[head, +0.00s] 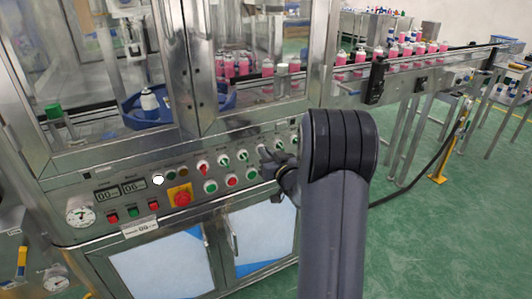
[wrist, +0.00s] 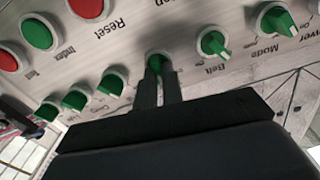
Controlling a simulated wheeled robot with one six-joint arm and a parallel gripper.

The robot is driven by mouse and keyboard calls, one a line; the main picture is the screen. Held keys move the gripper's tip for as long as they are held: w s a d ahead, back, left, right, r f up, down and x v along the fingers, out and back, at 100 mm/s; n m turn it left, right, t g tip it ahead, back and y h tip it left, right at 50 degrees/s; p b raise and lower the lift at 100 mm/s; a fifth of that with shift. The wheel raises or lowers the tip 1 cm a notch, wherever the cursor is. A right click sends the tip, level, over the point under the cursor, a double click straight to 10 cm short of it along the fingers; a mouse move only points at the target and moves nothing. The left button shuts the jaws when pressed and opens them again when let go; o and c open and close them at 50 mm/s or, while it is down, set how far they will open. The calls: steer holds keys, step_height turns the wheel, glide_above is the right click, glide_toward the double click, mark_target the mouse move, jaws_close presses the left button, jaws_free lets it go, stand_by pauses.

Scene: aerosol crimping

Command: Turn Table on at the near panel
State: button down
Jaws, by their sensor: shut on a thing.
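The near panel (head: 150,190) is a sloped metal strip with a row of rotary knobs and buttons below the machine's windows. My gripper (head: 267,158) is at the upper knob row, right of the panel's middle. In the wrist view my gripper (wrist: 160,72) has both fingers shut on a green knob (wrist: 156,60), the one just left of the knob labelled Belt (wrist: 212,43). The fingers cover most of this knob and its label, so I cannot read its name or pointer direction. The Belt knob's pointer is tilted to the lower right in the wrist view.
In the wrist view a Mode knob (wrist: 274,20) lies right of Belt, and several green knobs (wrist: 113,82) lie left. Red and green buttons (wrist: 38,34) are close by. A red emergency stop (head: 181,197) stands out at left. A conveyor with pink bottles (head: 360,60) runs behind.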

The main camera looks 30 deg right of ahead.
steer(key=shift+d+f+m+p, duration=0.1)
steer(key=shift+m+p, duration=0.45)
steer(key=shift+m, duration=1.75)
steer(key=c, duration=1.5)
jaws_free()
steer(key=shift+c, duration=0.2)
steer(key=s, duration=1)
steer(key=shift+s+d, duration=0.2)
steer(key=shift+s, duration=0.2)
steer(key=shift+w, duration=0.15)
